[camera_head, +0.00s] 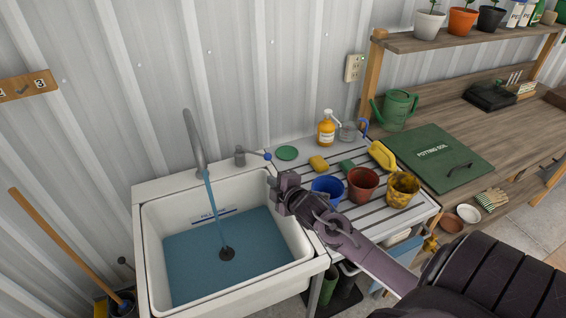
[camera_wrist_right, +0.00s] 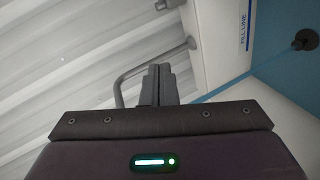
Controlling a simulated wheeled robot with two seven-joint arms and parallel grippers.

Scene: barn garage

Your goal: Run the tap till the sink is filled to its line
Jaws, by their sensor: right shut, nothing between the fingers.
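The white sink (camera_head: 300,245) holds blue water (camera_head: 190,265). A stream runs from the grey tap (camera_head: 193,140) into it near the dark drain (camera_head: 227,254). The blue fill line (camera_head: 212,215) on the back wall sits above the water surface; it also shows in the right wrist view (camera_wrist_right: 246,28). The tap's lever (camera_head: 254,155) has a blue knob and stands right of the spout. My right gripper (camera_head: 280,184) is shut and empty over the sink's right rim, below the lever in the picture and apart from it. My left gripper is out of view.
On the slatted drainboard (camera_head: 325,225) right of the sink stand a blue cup (camera_head: 327,188), a terracotta pot (camera_head: 362,184), a yellow pot (camera_head: 402,189) and an orange bottle (camera_head: 326,130). A broom handle (camera_head: 60,240) leans at left. A potting bench (camera_head: 460,120) is at right.

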